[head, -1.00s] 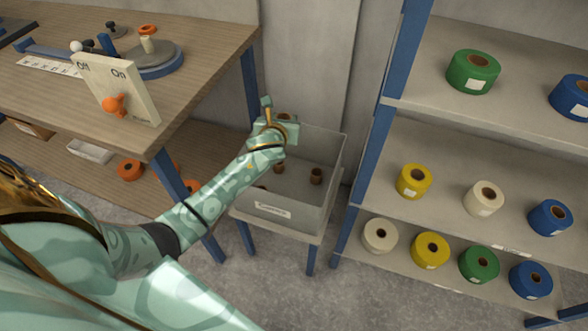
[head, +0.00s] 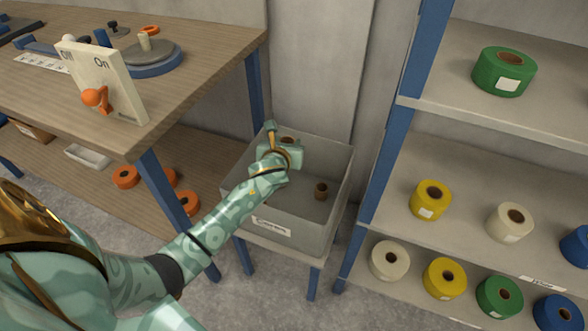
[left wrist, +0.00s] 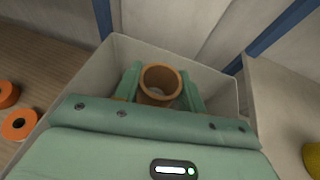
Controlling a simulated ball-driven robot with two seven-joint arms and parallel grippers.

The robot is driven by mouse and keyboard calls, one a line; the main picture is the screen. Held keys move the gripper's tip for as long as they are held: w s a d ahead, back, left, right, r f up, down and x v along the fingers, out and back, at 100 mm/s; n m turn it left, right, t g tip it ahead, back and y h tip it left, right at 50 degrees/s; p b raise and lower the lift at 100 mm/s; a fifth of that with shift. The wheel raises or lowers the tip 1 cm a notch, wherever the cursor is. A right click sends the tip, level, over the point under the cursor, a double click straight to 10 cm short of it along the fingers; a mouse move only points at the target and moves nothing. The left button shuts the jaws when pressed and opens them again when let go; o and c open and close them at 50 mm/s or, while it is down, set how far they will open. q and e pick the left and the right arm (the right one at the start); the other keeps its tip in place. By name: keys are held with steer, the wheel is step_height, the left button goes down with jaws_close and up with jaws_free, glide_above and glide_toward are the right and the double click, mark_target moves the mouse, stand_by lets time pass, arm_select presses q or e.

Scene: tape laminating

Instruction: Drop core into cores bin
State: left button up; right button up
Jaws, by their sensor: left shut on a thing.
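The cores bin (head: 330,223) is a grey open box with a label on its front, standing on a small blue-legged stand. My left gripper (head: 284,147) is over the bin's opening, toward its back left. In the left wrist view the gripper (left wrist: 160,92) is shut on a brown cardboard core (left wrist: 160,81), held upright between its two fingers. The held core's top also shows in the head view (head: 288,141). The arm hides part of the bin's inside. My right gripper is not in view.
A wooden workbench (head: 190,80) with an Off/On switch box (head: 104,82) stands at left, with orange rolls (head: 126,176) on its lower shelf. A grey shelf rack (head: 480,120) with several tape rolls stands close at right.

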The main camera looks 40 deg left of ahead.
arm_select(q)
steer(key=o, duration=1)
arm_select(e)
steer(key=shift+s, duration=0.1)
arm_select(q)
steer(key=shift+o, duration=0.2)
steer(key=shift+s+d+r+p, duration=0.15)
steer(key=shift+s+r+p, duration=0.1)
steer(key=shift+s+p, duration=0.1)
steer(key=p+v, duration=0.7)
steer(key=v, duration=0.8)
steer(key=shift+s+p, duration=0.2)
steer(key=shift+p, duration=0.1)
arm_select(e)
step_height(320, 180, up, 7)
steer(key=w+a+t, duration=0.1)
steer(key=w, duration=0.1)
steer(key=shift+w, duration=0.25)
arm_select(q)
steer(key=shift+d+f, duration=0.1)
